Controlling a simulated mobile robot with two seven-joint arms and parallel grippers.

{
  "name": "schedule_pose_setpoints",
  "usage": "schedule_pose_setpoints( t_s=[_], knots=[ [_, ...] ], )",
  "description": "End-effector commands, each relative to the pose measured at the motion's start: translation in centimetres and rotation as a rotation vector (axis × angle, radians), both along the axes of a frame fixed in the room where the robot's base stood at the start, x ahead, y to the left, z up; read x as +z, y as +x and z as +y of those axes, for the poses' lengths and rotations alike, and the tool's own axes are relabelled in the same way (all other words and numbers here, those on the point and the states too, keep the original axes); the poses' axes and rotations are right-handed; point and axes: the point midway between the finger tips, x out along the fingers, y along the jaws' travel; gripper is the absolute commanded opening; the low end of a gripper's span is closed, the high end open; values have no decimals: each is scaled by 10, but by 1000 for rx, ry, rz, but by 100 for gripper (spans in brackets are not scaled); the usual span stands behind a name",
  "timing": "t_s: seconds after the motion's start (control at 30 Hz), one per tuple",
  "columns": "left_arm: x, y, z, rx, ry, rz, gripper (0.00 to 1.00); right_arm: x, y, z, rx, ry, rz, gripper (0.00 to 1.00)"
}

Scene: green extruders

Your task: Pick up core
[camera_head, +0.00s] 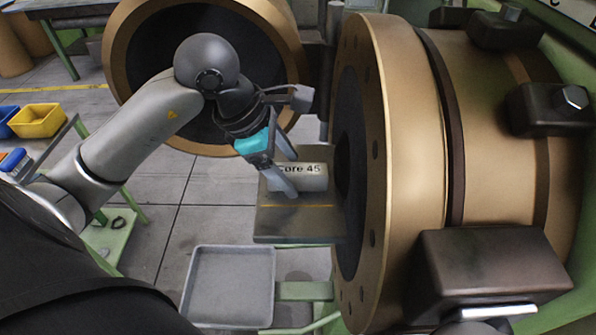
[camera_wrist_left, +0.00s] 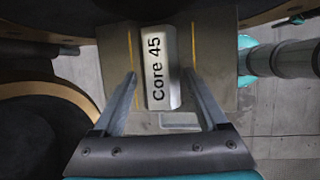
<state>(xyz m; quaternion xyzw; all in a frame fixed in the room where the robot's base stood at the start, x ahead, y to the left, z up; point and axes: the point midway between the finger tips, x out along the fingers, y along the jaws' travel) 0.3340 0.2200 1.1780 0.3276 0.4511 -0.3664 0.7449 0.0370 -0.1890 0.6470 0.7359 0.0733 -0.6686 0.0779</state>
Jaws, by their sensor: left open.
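The core (camera_head: 312,179) is a pale grey block marked "Core 45". It lies on a brown-grey shelf (camera_head: 292,226) in front of the large bronze extruder's dark opening. My left gripper (camera_head: 292,172) is at the core, with its fingers spread. In the left wrist view, the core (camera_wrist_left: 158,72) shows between the two open fingers (camera_wrist_left: 162,90), with a gap visible on each side near the tips. I cannot tell whether the fingers touch it. My right gripper is not in view.
The extruder's bronze flange (camera_head: 392,180) stands close on the right. Another bronze ring (camera_head: 120,45) stands behind my left arm. A grey tray (camera_head: 228,288) sits below the shelf. Yellow (camera_head: 38,120) and blue bins stand at the far left. Open floor shows left of the shelf.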

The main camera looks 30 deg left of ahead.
Motion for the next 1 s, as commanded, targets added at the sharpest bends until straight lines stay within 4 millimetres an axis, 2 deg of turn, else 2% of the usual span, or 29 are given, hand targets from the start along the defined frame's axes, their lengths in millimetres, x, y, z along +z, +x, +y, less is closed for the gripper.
schedule_pose_setpoints(
  t_s=[0.1,0.37,1.0],
  knots=[
    [-9,2,-3,-2,-1,1,76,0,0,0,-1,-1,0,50],
    [-10,3,-3,-1,2,-1,76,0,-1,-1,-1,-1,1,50],
    [-10,3,-2,-1,2,-1,4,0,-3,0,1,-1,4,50]
  ],
)
